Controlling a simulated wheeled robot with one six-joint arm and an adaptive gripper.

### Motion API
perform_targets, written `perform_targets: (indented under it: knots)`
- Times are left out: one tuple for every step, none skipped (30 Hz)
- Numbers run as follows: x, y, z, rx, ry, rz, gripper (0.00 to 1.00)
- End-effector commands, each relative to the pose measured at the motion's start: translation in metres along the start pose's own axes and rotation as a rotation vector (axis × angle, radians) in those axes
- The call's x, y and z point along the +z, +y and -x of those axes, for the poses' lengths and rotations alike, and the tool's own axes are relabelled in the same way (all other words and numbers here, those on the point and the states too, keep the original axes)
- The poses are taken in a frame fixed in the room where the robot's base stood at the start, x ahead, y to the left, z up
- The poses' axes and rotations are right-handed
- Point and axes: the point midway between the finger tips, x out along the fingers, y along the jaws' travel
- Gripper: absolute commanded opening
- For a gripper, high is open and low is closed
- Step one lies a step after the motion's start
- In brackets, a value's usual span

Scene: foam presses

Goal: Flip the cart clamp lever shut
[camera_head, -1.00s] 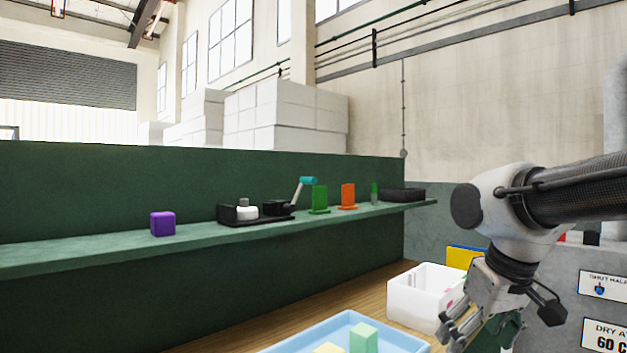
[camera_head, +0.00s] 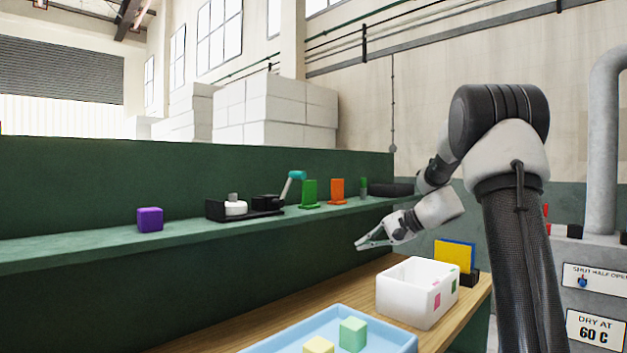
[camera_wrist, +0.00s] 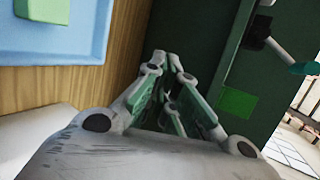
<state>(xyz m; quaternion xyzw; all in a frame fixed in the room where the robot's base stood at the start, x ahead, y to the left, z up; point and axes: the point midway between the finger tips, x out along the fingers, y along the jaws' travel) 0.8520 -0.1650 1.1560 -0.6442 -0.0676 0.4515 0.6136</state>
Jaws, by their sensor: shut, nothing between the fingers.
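The cart clamp sits on the green shelf in the head view, a black base (camera_head: 262,212) with a white round part (camera_head: 235,207) at its left. Its lever (camera_head: 291,185) has a teal tip and stands up, tilted to the right. In the wrist view the lever's grey arm (camera_wrist: 282,52) and teal tip (camera_wrist: 304,68) show at the upper right. My gripper (camera_head: 360,245) is in front of the shelf, below and to the right of the lever, apart from it. Its fingers (camera_wrist: 168,62) are shut and empty.
On the green shelf (camera_head: 85,243) stand a purple cube (camera_head: 150,219), a green stand (camera_head: 309,194), an orange stand (camera_head: 337,191) and a black tray (camera_head: 391,188). Below, a blue tray (camera_head: 392,340) with blocks and a white bin (camera_head: 405,305) sit on the wooden bench.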

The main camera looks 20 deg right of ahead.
Motion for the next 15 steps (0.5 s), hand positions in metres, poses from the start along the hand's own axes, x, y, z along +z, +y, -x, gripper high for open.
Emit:
perform_targets:
  knots:
    - [-0.02,-0.029,-0.006,-0.1,0.005,-0.023,0.0]
    - [-0.028,-0.047,-0.008,-0.162,0.004,-0.032,0.0]
    - [-0.035,-0.074,-0.008,-0.24,0.003,-0.037,0.0]
    - [-0.038,-0.093,-0.008,-0.294,0.0,-0.037,0.0]
    - [-0.038,-0.112,-0.005,-0.344,-0.004,-0.034,0.0]
    - [-0.037,-0.134,0.0,-0.398,-0.007,-0.028,0.0]
    - [-0.036,-0.147,0.004,-0.433,-0.01,-0.023,0.0]
    - [-0.035,-0.159,0.007,-0.464,-0.013,-0.021,0.0]
    - [-0.034,-0.172,0.011,-0.5,-0.018,-0.018,0.0]
    - [-0.033,-0.179,0.014,-0.522,-0.022,-0.018,0.0]
    - [-0.031,-0.185,0.015,-0.54,-0.026,-0.02,0.0]
    - [-0.03,-0.189,0.017,-0.558,-0.031,-0.023,0.0]
    - [-0.029,-0.191,0.017,-0.566,-0.033,-0.025,0.0]
    - [-0.029,-0.192,0.018,-0.572,-0.036,-0.027,0.0]
    - [-0.028,-0.194,0.018,-0.577,-0.039,-0.026,0.0]
